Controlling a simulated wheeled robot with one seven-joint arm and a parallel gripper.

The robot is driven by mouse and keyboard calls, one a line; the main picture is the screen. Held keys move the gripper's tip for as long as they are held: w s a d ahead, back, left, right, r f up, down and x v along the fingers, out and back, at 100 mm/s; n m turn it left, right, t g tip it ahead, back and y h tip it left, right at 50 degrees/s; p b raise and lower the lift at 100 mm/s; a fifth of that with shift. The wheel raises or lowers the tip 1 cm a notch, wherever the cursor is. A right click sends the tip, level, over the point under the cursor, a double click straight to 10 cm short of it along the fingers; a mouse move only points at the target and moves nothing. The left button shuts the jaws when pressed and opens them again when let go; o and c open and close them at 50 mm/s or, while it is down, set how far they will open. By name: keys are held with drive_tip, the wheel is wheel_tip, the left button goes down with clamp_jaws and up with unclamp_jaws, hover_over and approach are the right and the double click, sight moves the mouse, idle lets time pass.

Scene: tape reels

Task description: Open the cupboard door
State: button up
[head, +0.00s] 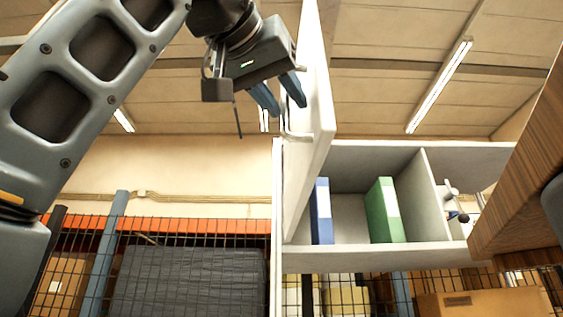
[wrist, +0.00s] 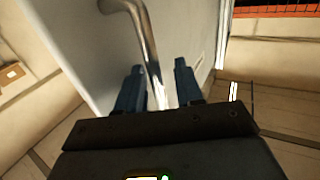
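The cupboard (head: 390,257) is a pale grey wall unit at the right of the head view, with its inside showing. Its white door (head: 317,100) stands swung out from the left side, seen nearly edge-on. A metal handle (head: 297,136) sits on the door's left face. My gripper (head: 286,107) is just above the handle in the head view, its two blue fingers apart. In the wrist view the curved handle (wrist: 144,30) runs down between the spread fingers, with the door (wrist: 75,35) behind it. I cannot tell whether a finger touches the handle.
A blue binder (head: 321,212) and a green binder (head: 385,210) stand inside the cupboard. A wooden surface (head: 525,170) juts in at the right. A mesh fence (head: 190,262) with dark stacked goods behind it lies below left.

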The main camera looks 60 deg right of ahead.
drive_tip(key=shift+s+a, duration=0.1)
drive_tip(key=shift+a+b, duration=0.8)
drive_tip(key=shift+a, duration=3.05)
